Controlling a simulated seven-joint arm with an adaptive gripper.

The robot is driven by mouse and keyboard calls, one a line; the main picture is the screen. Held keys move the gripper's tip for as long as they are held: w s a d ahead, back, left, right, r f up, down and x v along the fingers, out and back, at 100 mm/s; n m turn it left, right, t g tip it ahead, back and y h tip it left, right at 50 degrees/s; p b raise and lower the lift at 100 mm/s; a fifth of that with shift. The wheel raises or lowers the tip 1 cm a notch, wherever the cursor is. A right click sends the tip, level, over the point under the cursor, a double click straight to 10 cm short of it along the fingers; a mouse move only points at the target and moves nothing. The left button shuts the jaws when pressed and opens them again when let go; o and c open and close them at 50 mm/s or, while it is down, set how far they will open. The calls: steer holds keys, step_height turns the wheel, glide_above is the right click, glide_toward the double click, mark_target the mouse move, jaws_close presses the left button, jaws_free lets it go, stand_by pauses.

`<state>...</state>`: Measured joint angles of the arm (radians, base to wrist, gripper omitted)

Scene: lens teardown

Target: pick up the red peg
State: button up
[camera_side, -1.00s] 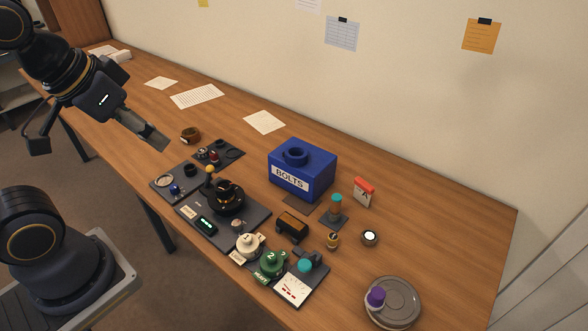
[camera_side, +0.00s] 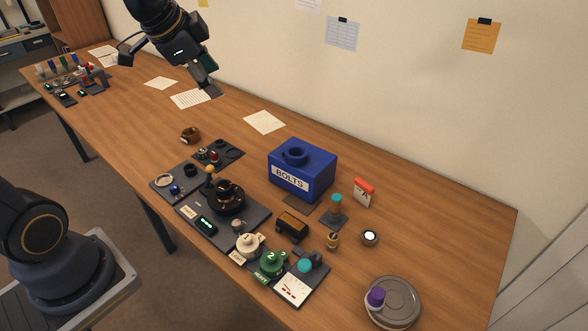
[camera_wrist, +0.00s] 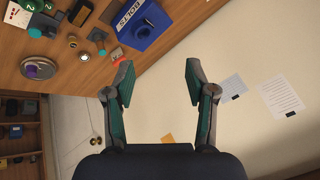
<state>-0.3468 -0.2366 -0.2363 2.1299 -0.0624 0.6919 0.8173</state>
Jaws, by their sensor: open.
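In the side view, a small red upright piece (camera_side: 214,157), probably the red peg, stands on a dark plate (camera_side: 232,152) behind the black round lens part (camera_side: 228,197). Other small red items (camera_side: 87,74) stand at the far left end of the table, too small to make out. My gripper (camera_side: 210,90) is high over the back of the table, beyond and above the dark plate. In the wrist view my gripper (camera_wrist: 158,82) is open with nothing between its fingers. It faces the wall, and I cannot make out the red peg there.
A blue BOLTS box (camera_side: 302,170) stands right of the dark plates. A brown ring (camera_side: 190,135) lies near the plate. A red-topped card (camera_side: 364,192) and a round metal tray (camera_side: 404,297) are farther right. Papers (camera_side: 264,122) lie along the wall.

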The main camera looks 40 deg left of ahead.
steer(key=w+a+f+g, duration=0.1)
steer(key=w+a+f, duration=0.5)
steer(key=a, duration=0.2)
steer(key=n+g+h, duration=0.1)
steer(key=n+h, duration=0.1)
steer(key=n, duration=0.2)
glide_toward(213, 152)
steer(key=x, duration=1)
steer(key=shift+w+d+f, duration=0.1)
steer(key=shift+f, duration=0.05)
jaws_close()
